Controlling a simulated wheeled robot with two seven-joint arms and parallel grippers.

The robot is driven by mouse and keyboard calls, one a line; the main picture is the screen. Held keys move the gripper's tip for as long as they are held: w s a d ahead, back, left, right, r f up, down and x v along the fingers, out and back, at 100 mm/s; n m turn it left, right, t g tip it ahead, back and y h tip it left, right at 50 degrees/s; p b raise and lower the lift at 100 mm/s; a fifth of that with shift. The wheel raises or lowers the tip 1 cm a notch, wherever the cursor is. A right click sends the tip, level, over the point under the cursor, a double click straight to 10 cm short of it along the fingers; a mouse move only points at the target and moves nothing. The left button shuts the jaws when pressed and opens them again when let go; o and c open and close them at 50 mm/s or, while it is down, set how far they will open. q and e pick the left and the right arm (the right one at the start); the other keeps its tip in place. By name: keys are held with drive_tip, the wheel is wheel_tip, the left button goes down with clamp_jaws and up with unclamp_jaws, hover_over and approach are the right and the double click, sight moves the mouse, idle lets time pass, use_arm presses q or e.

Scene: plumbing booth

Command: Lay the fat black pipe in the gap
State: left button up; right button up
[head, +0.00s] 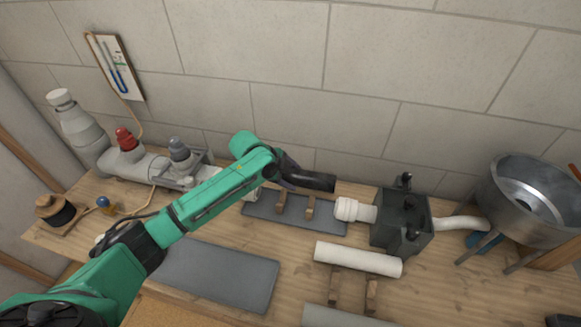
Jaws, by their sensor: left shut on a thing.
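The fat black pipe (317,183) is held by my left gripper (287,174), which is shut on its left part. The pipe is above the back of the bench, over the gap between the grey pipework on the left and the white ribbed fitting (346,210) on the right. Two wooden supports (310,207) stand below it on a dark grey plate (262,210). The pipe appears apart from the white fitting. My gripper and arm hide the pipe's left end and part of the left pipework. My right gripper is not in view.
A white pipe (358,259) lies on wooden supports in front. A dark box (402,222) joins the white fitting, with a metal funnel (530,200) farther right. A capped grey pipe assembly (125,160) stands left. A bare grey plate (220,275) lies in front.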

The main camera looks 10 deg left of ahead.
use_arm(q)
drive_tip(key=shift+s+d+f+b, duration=0.3)
drive_tip(key=shift+s+f+b, duration=0.15)
drive_tip(key=shift+b, duration=0.2)
drive_tip(key=f+b, duration=0.3)
drive_tip(key=shift+w+a+f, duration=0.2)
drive_tip(key=shift+w, duration=0.15)
wheel_tip(320, 180, down, 4)
drive_tip(key=b, duration=0.3)
drive_tip(key=shift+s, duration=0.1)
drive_tip(key=shift+f+b, duration=0.45)
drive_tip(key=shift+f, duration=0.4)
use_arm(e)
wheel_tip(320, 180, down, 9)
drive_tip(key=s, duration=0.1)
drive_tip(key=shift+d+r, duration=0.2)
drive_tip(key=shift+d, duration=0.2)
use_arm(q)
drive_tip(key=o, duration=1.5)
